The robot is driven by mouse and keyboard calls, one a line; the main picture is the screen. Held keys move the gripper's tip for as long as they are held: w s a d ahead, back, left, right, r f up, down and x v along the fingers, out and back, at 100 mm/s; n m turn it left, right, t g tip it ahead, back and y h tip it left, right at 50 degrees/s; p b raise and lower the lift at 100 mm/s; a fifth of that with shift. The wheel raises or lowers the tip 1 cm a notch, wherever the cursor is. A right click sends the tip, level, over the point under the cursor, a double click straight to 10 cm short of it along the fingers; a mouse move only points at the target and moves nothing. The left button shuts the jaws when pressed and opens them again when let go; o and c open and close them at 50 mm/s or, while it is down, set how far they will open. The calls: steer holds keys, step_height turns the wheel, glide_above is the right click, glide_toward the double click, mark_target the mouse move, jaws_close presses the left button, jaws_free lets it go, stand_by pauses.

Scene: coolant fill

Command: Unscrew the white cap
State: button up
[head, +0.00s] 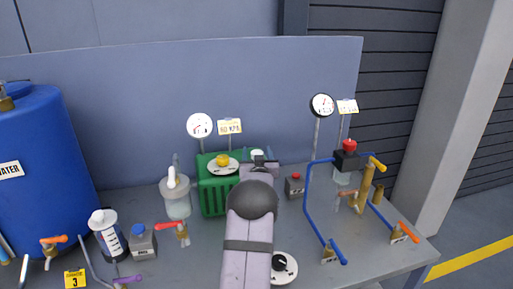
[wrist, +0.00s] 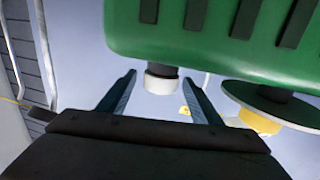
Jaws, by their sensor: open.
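The white cap (wrist: 161,83) sits on a short dark neck on the green tank (wrist: 230,45). In the wrist view it lies between the two finger tips in the picture, and I cannot tell whether they touch it. My gripper (wrist: 160,76) is open, with one finger on each side of the cap. In the head view my gripper (head: 261,168) is at the right part of the green tank (head: 213,190), and a small pale part of the cap (head: 257,154) shows behind it. My arm hides the tank's right side.
A yellow knob (head: 222,160) on a pale disc sits on the tank, left of my gripper. A gauge (head: 200,125) stands behind. A white-topped jar (head: 176,195) is left of the tank. A red-button box (head: 295,185) and blue pipes (head: 308,200) stand to the right.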

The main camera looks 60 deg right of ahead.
mark_target(257, 150)
steer(key=shift+p+x, duration=0.55)
steer(key=shift+x, duration=1.35)
steer(key=c, duration=1.1)
steer(key=shift+c, duration=1.1)
steer(key=shift+r+n+t+y+p, duration=0.15)
steer(key=shift+n+t+y+p, duration=0.15)
steer(key=shift+p, duration=0.1)
steer(key=shift+w+n+t+p, duration=0.15)
steer(key=shift+n+t+p, duration=0.15)
steer(key=shift+t, duration=0.1)
steer(key=shift+a+y, duration=0.1)
steer(key=shift+y, duration=0.2)
steer(key=shift+w+a+n+t+y+p, duration=0.1)
steer(key=shift+n+t+y+p, duration=0.35)
steer(key=shift+p, duration=0.25)
steer(key=shift+w+a+n+t+y+p, duration=0.1)
steer(key=shift+n+t+y+p, duration=0.3)
steer(key=shift+t+p, duration=0.2)
steer(key=shift+w+n+t+y+p, duration=0.1)
steer(key=shift+n+t+y+p, duration=0.15)
steer(key=shift+n+y+p, duration=0.1)
